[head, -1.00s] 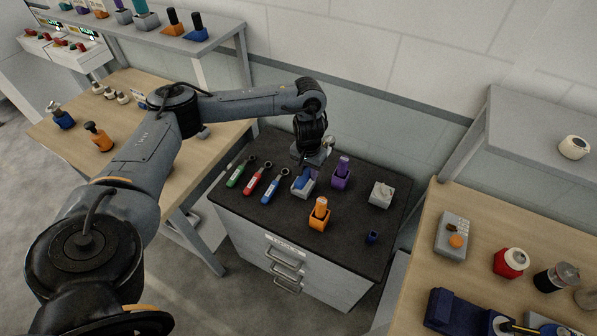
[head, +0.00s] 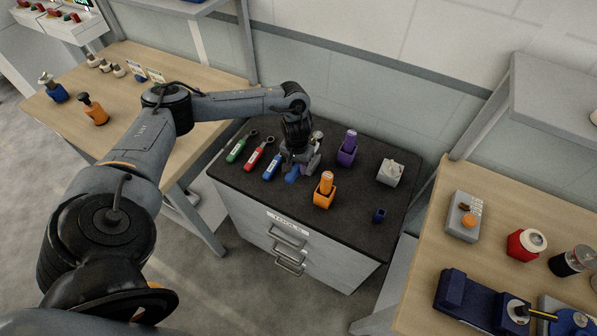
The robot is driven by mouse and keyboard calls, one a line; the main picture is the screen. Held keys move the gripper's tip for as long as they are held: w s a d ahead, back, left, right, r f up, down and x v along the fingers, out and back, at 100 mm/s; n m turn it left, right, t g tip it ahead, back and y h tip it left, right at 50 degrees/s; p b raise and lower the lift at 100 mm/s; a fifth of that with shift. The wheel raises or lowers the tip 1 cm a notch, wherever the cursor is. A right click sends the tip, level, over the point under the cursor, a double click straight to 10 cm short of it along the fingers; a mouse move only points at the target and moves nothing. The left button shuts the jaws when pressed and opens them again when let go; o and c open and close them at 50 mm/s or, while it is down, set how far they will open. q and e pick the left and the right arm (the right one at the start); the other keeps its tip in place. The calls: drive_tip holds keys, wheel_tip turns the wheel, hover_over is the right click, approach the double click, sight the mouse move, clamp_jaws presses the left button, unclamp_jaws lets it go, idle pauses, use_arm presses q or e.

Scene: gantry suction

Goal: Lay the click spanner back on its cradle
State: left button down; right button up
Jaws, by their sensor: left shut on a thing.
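My left gripper (head: 298,165) is down at the top of the dark tool cabinet (head: 262,194), shut at a blue piece (head: 292,175); the fingers hide most of the grip and the grey block seen there before. A yellow-and-black bar (head: 541,314) lies near a round metal head at the lower right, beside a dark blue block (head: 468,299) on the right bench. I cannot tell for certain which thing is the click spanner or which is its cradle. My right gripper is not in view.
Green (head: 236,150), red (head: 254,160) and blue (head: 271,166) ring-ended tools lie left of my gripper. A purple holder (head: 346,156), an orange holder (head: 323,198), a white-grey block (head: 390,173) and a small navy cup (head: 379,215) stand to the right. The cabinet's front strip is clear.

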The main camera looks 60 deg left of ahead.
use_arm(q)
drive_tip(key=shift+f+b, duration=0.3)
drive_tip(key=shift+f, duration=1.7)
drive_tip(key=c, duration=0.7)
unclamp_jaws()
wheel_tip(320, 180, up, 10)
drive_tip(key=shift+s+d+r+p, duration=0.15)
drive_tip(key=shift+r+p, duration=0.05)
drive_tip(key=shift+p, duration=0.95)
drive_tip(key=shift+r+p, duration=0.45)
drive_tip(key=shift+r, duration=0.45)
drive_tip(key=shift+s, duration=0.1)
